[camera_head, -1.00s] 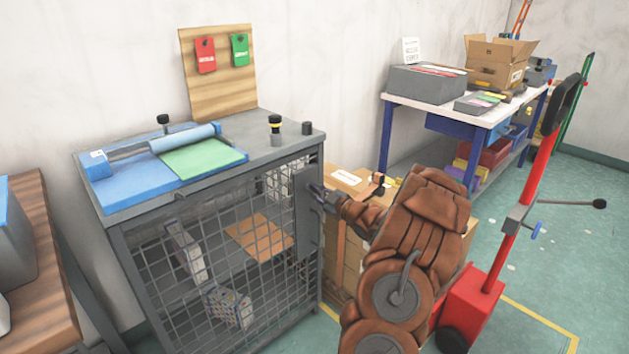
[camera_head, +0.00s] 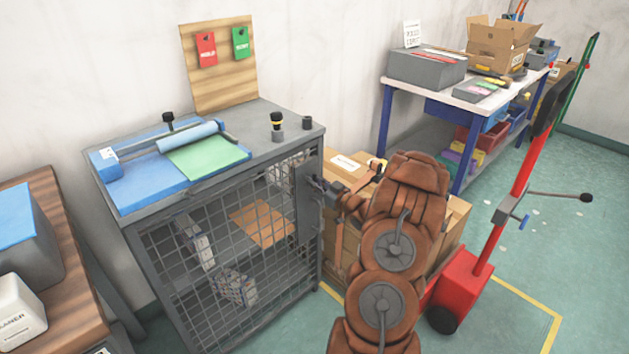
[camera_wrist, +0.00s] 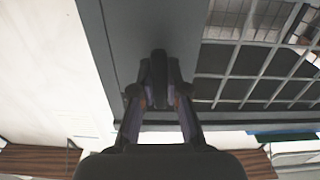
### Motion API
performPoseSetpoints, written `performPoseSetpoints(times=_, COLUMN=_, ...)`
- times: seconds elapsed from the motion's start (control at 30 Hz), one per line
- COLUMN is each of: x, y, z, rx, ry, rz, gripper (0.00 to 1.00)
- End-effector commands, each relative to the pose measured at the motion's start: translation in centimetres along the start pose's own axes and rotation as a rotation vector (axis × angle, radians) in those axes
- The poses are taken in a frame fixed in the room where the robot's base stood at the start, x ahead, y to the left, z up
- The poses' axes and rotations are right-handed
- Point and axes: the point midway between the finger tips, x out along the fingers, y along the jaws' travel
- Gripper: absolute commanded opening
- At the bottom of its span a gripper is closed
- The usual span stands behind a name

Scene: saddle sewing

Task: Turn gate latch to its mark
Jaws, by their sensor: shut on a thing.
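The grey cage cabinet (camera_head: 228,335) has a wire mesh gate (camera_head: 172,270) on its front with a grey plate (camera_head: 308,215) along its right side. My gripper (camera_head: 318,186) is at the upper part of this plate, at the cabinet's right front edge. In the wrist view my gripper (camera_wrist: 160,92) is shut on a dark upright piece, the latch (camera_wrist: 159,66), which stands out from the grey plate (camera_wrist: 140,30). The fingers cover much of the latch. I cannot make out its mark in either view.
A red hand truck (camera_head: 470,285) stands right of my arm. Cardboard boxes (camera_head: 345,168) are stacked beside the cabinet. A wooden bench (camera_head: 75,300) is at left. A blue-legged table (camera_head: 450,95) stands behind.

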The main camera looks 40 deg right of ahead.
Motion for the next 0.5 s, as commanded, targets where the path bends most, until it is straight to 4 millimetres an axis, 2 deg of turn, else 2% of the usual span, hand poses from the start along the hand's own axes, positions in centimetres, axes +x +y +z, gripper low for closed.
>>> performPoseSetpoints(times=0.4, x=-0.02, y=-0.01, z=0.07, rx=0.008, ry=-0.001, rz=0.000, gripper=0.00)
performPoseSetpoints(times=0.43, x=-0.02, y=-0.01, z=0.07, rx=0.008, ry=-0.001, rz=0.000, gripper=0.15)
performPoseSetpoints(times=0.5, x=-0.02, y=-0.01, z=0.06, rx=0.007, ry=-0.001, rz=0.000, gripper=0.23)
